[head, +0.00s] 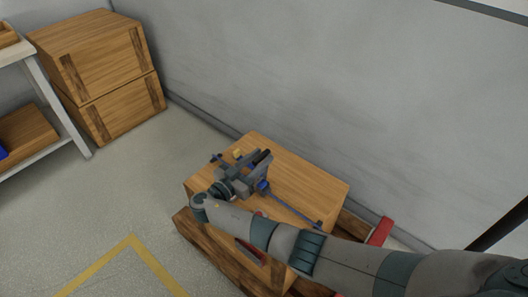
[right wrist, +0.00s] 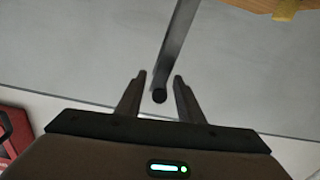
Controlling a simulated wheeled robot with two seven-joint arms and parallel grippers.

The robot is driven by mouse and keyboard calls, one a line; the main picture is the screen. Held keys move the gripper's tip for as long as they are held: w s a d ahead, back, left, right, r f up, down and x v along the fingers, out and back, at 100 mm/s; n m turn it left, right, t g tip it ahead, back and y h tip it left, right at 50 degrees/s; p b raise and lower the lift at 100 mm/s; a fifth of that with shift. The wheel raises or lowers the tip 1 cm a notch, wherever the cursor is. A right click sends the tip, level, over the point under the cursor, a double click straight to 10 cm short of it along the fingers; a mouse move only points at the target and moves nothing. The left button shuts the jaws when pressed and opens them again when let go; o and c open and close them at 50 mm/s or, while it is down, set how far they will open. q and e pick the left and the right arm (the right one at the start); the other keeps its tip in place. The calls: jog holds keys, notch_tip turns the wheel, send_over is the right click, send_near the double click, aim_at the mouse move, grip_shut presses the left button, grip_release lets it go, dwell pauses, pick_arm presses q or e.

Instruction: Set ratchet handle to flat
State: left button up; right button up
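My right gripper (head: 257,165) is over the top of a wooden crate (head: 310,184), with its arm coming in from the right. In the right wrist view its two fingers (right wrist: 160,76) are open and apart. A dark grey bar with a round end, which looks like the ratchet handle (right wrist: 176,48), reaches down between the fingers, with a gap showing on both sides. In the head view the gripper hides much of the ratchet. A blue strap (head: 292,208) runs from beside the gripper along the crate top. My left gripper is not in view.
The crate stands on a wooden pallet (head: 188,228) close to a grey wall (head: 330,80). Red parts (head: 380,231) show at the pallet's right. Two stacked wooden boxes (head: 95,60) and a shelf (head: 50,95) stand at left. The floor with yellow tape (head: 105,262) is clear.

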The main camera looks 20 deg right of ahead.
dwell(0.3)
grip_shut()
jog(key=shift+d, duration=0.1)
dwell(0.5)
jog(key=shift+s+d, duration=0.1)
jog(key=shift+s, duration=0.1)
dwell(0.3)
